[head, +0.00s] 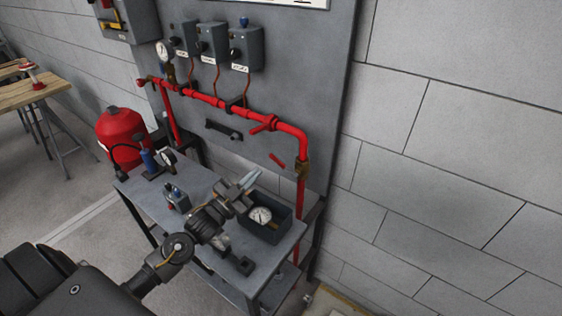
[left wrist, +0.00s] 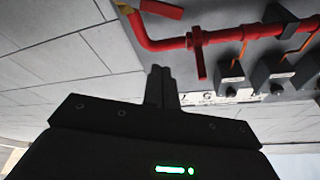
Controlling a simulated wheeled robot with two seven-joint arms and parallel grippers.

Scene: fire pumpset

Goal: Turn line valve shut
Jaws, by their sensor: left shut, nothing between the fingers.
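A red pipe (head: 205,97) runs across the grey panel and bends down at the right. A red valve handle (head: 263,124) sits on it just before the bend; it also shows in the left wrist view (left wrist: 198,58), lying crosswise to the pipe. A separate short red bar (head: 277,160) is on the panel below; which of the two is the line valve is not labelled. My left gripper (head: 251,179) is shut and empty, below the handle and apart from it. Its closed fingers (left wrist: 161,73) point toward the pipe in the left wrist view. My right gripper is not in view.
Below my left gripper, a grey bench (head: 203,181) holds a dark bin (head: 284,232) with a gauge (head: 260,215). Several switch boxes (head: 245,48) hang above the pipe. A black bracket (head: 223,130) is on the panel. A red tank (head: 120,133) stands left.

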